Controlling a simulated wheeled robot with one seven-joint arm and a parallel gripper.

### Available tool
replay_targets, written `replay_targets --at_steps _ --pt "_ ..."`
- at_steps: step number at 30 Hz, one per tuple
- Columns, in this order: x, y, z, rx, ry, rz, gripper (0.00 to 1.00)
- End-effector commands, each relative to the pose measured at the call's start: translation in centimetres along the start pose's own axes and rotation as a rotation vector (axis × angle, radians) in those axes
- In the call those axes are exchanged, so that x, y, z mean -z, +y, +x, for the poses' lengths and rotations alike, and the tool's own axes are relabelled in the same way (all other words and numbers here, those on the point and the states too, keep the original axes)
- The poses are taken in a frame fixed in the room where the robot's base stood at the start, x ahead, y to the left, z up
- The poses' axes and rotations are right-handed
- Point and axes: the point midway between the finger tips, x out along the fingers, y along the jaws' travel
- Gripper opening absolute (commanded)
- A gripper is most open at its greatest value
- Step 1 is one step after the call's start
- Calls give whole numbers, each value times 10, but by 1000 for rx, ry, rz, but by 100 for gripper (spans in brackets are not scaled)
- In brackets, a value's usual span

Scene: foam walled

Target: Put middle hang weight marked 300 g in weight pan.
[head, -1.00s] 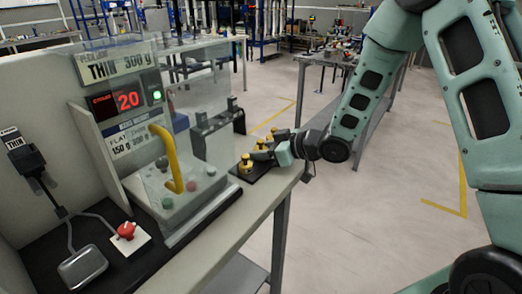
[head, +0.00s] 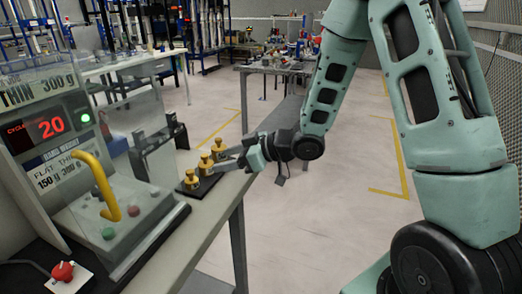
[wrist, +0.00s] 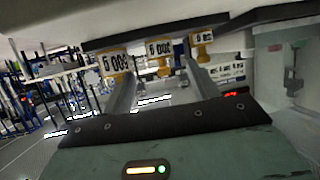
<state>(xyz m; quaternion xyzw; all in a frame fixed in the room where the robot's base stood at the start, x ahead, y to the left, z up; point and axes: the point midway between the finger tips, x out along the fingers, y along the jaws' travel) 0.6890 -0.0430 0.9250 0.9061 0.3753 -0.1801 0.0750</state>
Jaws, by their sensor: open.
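Three brass weights stand in a row on a black strip at the bench edge: near (head: 190,181), middle (head: 205,164) and far (head: 217,147). In the wrist view they appear upside down with white labels; the middle weight (wrist: 160,52) is marked 300 g, though the label is blurred. My gripper (head: 222,161) is at the row from the right, low over the bench edge. Its two fingers (wrist: 160,75) are apart, one on each side of the middle weight in the wrist view. Whether they touch it I cannot tell. I cannot make out the weight pan.
A clear-walled machine with a yellow handle (head: 100,187) and a red 20 display (head: 48,126) stands left of the weights. A red button (head: 63,271) is at lower left. The floor to the right is open.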

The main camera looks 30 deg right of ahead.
Motion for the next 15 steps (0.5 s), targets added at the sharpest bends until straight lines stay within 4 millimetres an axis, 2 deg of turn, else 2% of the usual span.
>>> replay_targets --at_steps 1,6,12,15 --pt "1 1 -14 -5 0 1 59" --pt "1 1 -53 -5 0 0 59" --pt "1 1 -87 -4 0 1 59" --pt "1 0 -97 -1 0 1 59"
